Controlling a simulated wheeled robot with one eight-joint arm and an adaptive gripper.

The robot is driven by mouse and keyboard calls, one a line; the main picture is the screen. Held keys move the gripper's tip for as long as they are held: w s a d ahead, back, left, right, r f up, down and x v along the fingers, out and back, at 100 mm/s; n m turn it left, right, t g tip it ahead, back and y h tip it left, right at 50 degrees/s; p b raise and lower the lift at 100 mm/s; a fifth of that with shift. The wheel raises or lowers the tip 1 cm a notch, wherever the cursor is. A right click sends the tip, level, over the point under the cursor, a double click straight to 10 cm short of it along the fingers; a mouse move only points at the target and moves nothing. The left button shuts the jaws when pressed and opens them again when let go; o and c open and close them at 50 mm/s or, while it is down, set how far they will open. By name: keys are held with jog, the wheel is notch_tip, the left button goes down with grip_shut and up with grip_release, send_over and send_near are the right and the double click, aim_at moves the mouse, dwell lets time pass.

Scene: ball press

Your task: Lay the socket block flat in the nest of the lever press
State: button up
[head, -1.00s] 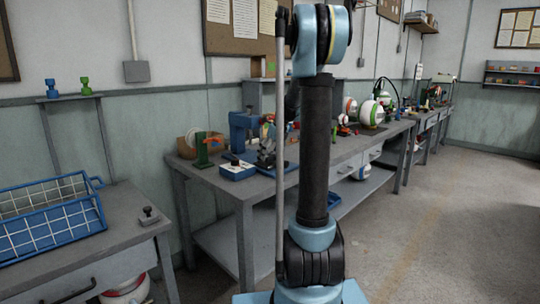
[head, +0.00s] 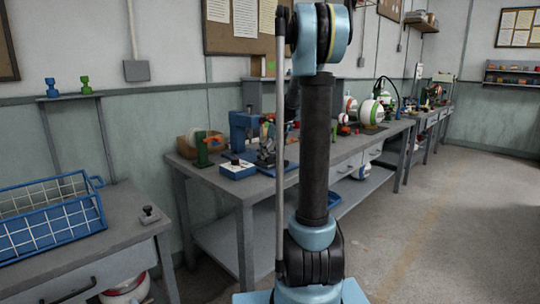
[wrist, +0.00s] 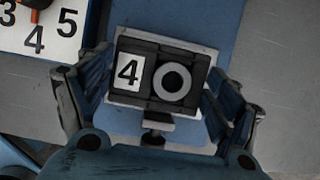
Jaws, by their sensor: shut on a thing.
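In the wrist view, a dark socket block (wrist: 149,82) with a white label "4" and a grey ring around a dark hole lies between the two fingers of my gripper (wrist: 158,68). The fingers are at its left and right sides, and my gripper is shut on it. The ring face is towards the camera. A blue surface (wrist: 185,18) shows beyond the block, likely part of the press. In the head view, the blue press (head: 241,130) stands on the long bench. The nest cannot be made out, and I cannot tell whether the block touches it.
A blue box with a white top (head: 238,169) stands at the bench front; a white number plate (wrist: 38,32) shows at the wrist view's upper left. A green stand (head: 202,150) is left of the press. A blue wire basket (head: 52,222) sits on the nearer table.

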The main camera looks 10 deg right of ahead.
jog(key=shift+f, duration=0.7)
dwell(0.6)
jog(key=o, duration=1)
jog(key=shift+o, duration=0.2)
jog(key=shift+r, duration=0.1)
jog(key=v, duration=1.1)
jog(key=shift+s+r, duration=0.15)
jog(key=shift+r, duration=0.15)
jog(key=shift+d, duration=0.1)
